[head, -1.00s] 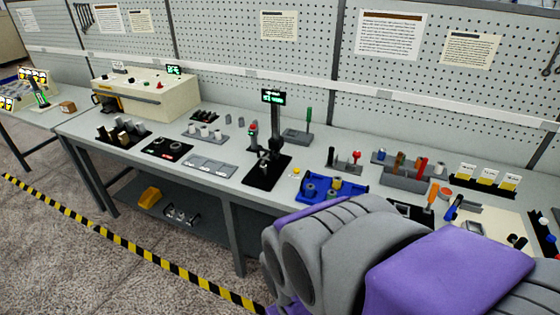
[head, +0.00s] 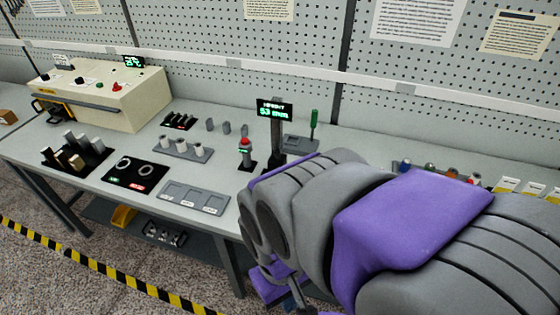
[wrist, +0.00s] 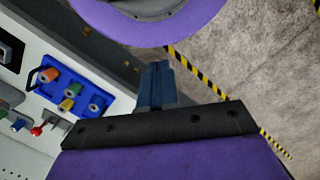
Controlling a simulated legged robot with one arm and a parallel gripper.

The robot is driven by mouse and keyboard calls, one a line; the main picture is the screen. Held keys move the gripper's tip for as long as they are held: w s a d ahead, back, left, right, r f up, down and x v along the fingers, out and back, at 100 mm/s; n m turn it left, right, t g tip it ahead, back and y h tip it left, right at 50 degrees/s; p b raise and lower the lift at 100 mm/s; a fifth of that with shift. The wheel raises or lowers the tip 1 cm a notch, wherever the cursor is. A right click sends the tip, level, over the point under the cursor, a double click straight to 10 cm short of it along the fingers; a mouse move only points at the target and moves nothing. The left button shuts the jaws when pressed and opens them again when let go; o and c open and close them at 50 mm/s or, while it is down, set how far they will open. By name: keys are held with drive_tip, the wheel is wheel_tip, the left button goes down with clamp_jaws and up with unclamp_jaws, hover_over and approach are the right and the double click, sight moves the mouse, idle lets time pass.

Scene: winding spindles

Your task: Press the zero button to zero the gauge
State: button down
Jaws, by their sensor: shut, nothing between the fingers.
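The gauge (head: 278,140) stands on the bench in the head view, a dark post with a lit display (head: 275,109) that reads "HEIGHT 53 mm". I cannot make out a zero button; the bench area in front of the gauge is hidden behind my arm. My gripper (wrist: 158,75) shows in the wrist view with its blue-grey fingers together and empty. It points over the floor, off the bench's front edge, and touches nothing that I can see.
A red-topped post (head: 245,152) stands left of the gauge. A grey tray (head: 194,197) and a black plate with two rings (head: 135,173) lie further left. In the wrist view, a blue tray (wrist: 50,92) with coloured parts is at left. Striped tape (wrist: 207,84) crosses the floor.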

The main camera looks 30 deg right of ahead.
drive_tip(key=w+d+n+t+h+p, duration=0.15)
drive_tip(key=w+d+h, duration=0.25)
drive_tip(key=w+d, duration=0.7)
drive_tip(key=w+d+n+h+p, duration=0.15)
drive_tip(key=w+d+h, duration=0.35)
drive_tip(key=w+d, duration=0.6)
drive_tip(key=w+d+f+n+t+p, duration=0.1)
drive_tip(key=w+d+f+n, duration=0.2)
drive_tip(key=f, duration=0.4)
drive_tip(key=w+d+f+n+t+p, duration=0.1)
drive_tip(key=w+d+f+n+t, duration=0.1)
drive_tip(key=w+d+f+n, duration=0.2)
drive_tip(key=w+f+n, duration=0.2)
drive_tip(key=w+f, duration=0.1)
drive_tip(key=w, duration=0.1)
drive_tip(key=shift+d, duration=0.15)
drive_tip(key=shift+w, duration=0.1)
wheel_tip(320, 180, down, 9)
drive_tip(key=b, duration=0.6)
drive_tip(key=shift+r+b, duration=0.15)
drive_tip(key=shift+b, duration=0.15)
